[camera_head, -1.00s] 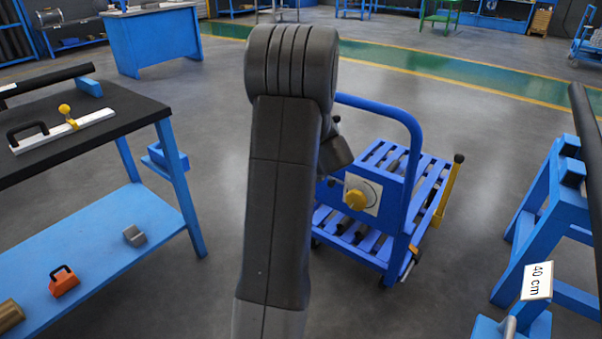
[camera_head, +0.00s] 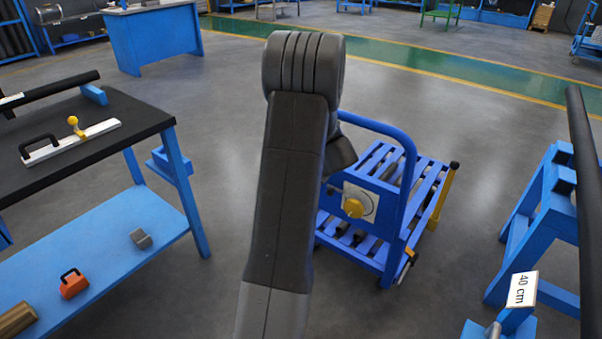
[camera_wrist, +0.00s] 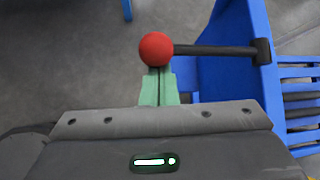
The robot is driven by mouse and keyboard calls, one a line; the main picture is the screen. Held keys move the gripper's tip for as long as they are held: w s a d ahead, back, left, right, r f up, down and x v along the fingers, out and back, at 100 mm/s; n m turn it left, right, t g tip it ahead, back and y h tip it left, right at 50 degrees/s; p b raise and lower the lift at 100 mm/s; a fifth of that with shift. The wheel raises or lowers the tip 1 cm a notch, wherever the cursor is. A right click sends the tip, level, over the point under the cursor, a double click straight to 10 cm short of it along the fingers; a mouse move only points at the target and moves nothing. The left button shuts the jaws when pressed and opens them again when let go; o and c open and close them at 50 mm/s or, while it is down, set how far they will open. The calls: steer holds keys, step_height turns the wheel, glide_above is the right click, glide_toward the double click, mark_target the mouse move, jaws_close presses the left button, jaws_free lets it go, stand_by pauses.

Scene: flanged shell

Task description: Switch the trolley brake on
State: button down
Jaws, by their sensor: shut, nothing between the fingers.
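The blue trolley (camera_head: 402,205) stands on the floor right of my arm in the head view. Its end panel carries a yellow knob (camera_head: 353,208) on a pale dial plate. In the wrist view a black lever (camera_wrist: 215,50) with a red ball (camera_wrist: 156,49) sticks out leftward from the trolley's blue panel (camera_wrist: 230,65). My gripper's green fingers (camera_wrist: 158,76) are shut and empty, their tips right at the ball's lower edge. I cannot tell whether they touch it. The red ball and my fingertips are hidden in the head view.
A workbench (camera_head: 90,135) with a black top and blue lower shelf stands at the left. A blue stand (camera_head: 530,210) with a dark bar and a "40 cm" sign (camera_head: 522,289) is at the right. A yellow upright lever (camera_head: 441,198) stands on the trolley's right side.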

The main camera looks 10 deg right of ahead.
step_height(320, 180, up, 6)
steer(key=w+d+p, duration=0.1)
steer(key=p, duration=0.6)
steer(key=shift+w+d+r, duration=0.15)
steer(key=shift+d, duration=0.1)
stand_by(0.3)
steer(key=s+d+r, duration=0.3)
steer(key=s+d, duration=0.5)
steer(key=s, duration=0.5)
steer(key=shift+d+r, duration=0.25)
steer(key=shift+r, duration=0.05)
steer(key=shift+b, duration=0.3)
